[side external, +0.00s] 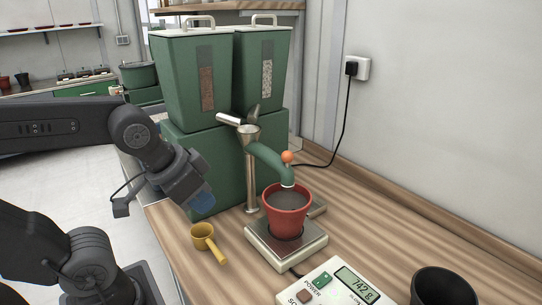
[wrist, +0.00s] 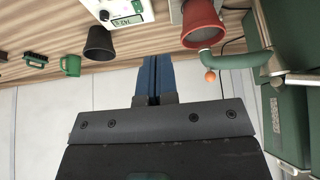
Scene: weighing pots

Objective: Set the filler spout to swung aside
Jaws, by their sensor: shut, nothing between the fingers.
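The filler spout (side external: 266,159) is a curved green pipe on a metal post. Its outlet hangs over the red pot (side external: 286,222), and an orange knob (side external: 288,156) sits on top near the outlet end. The spout also shows in the wrist view (wrist: 237,61), at the right. The pot stands on the scale's metal plate (side external: 258,241) and holds dark material. My gripper (side external: 203,203) is shut and empty, its blue fingers left of the post and apart from the spout. In the wrist view the fingers (wrist: 153,78) are together, left of the orange knob.
Two green hoppers (side external: 196,75) on a green base stand behind the spout. A yellow scoop (side external: 203,238) lies on the bench below my gripper. The scale display (side external: 357,284) and a black pot (side external: 441,289) are at the front. The bench right of the red pot is clear.

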